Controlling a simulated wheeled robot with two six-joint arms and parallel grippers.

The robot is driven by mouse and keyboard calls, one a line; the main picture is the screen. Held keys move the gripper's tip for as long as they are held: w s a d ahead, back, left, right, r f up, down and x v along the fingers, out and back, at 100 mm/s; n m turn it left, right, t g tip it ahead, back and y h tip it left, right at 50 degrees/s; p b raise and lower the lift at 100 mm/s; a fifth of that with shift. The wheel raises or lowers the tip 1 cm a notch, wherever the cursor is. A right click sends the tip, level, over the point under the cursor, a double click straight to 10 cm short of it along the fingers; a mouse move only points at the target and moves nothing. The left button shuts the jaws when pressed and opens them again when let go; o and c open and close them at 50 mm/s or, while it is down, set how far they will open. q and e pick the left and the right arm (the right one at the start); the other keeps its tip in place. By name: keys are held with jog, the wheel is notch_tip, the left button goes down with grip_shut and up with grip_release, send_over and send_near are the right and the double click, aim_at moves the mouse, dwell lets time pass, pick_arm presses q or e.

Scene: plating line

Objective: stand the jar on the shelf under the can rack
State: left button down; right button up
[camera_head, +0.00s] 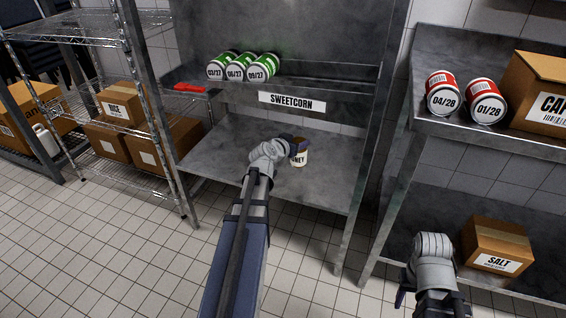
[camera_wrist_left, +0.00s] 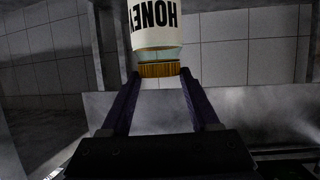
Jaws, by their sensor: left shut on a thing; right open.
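The honey jar (camera_head: 300,158) has a white label with black letters, partly hidden behind my left gripper in the head view. My left gripper (camera_head: 293,148) is shut on the jar near its amber end. In the left wrist view the jar (camera_wrist_left: 156,30) shows between the fingers (camera_wrist_left: 160,90), its label upside down in the picture. The jar is at the lower shelf (camera_head: 325,185) under the can rack (camera_head: 330,90); I cannot tell whether its base touches. The rack carries a SWEETCORN sign (camera_head: 292,101). My right gripper (camera_head: 404,290) is open and empty, low at the right.
Several green cans (camera_head: 262,67) lie on the rack. A red object (camera_head: 184,88) lies at its left end. The lower shelf around the jar is clear.

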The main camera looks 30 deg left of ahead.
aim_at(295, 164)
pick_arm(q)
notch_tip(295, 164, down, 6)
jog(key=b, duration=0.5)
jog(key=shift+b, duration=0.3)
jog(key=shift+f, duration=0.15)
notch_tip(295, 164, down, 4)
jog(key=b, duration=0.3)
jog(key=shift+r+b, duration=0.25)
jog(key=shift+b, duration=0.1)
jog(key=shift+f, duration=0.2)
jog(key=shift+c, duration=0.6)
grip_release()
jog(key=shift+r, duration=0.2)
